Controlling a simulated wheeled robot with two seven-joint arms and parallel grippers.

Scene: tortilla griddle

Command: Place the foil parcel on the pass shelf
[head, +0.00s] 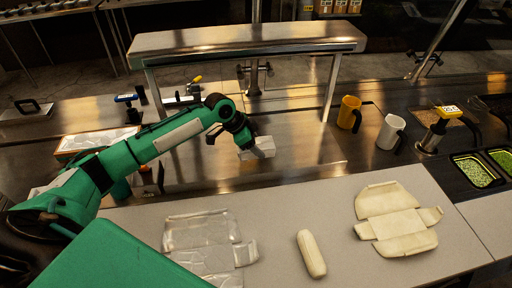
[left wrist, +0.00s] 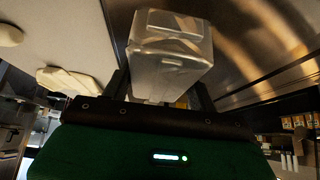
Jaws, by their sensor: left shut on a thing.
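The foil parcel (head: 260,147) is a small silvery-white block. My left gripper (head: 246,144) is shut on it and holds it in front of and below the level of the pass shelf's top. In the left wrist view the parcel (left wrist: 170,58) sits between the two dark fingers of the gripper (left wrist: 160,92). The pass shelf (head: 245,38) is a raised metal slab on legs at the back of the counter, and its visible top is bare. My right gripper is not in view.
On the pale front counter (head: 290,205) lie a clear foil-like sheet (head: 200,231), a pale roll (head: 311,254) and a flat cut-out tortilla shape (head: 395,212). A yellow mug (head: 349,112) and a white mug (head: 390,132) stand right of the shelf. Green-filled bins (head: 475,170) are at far right.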

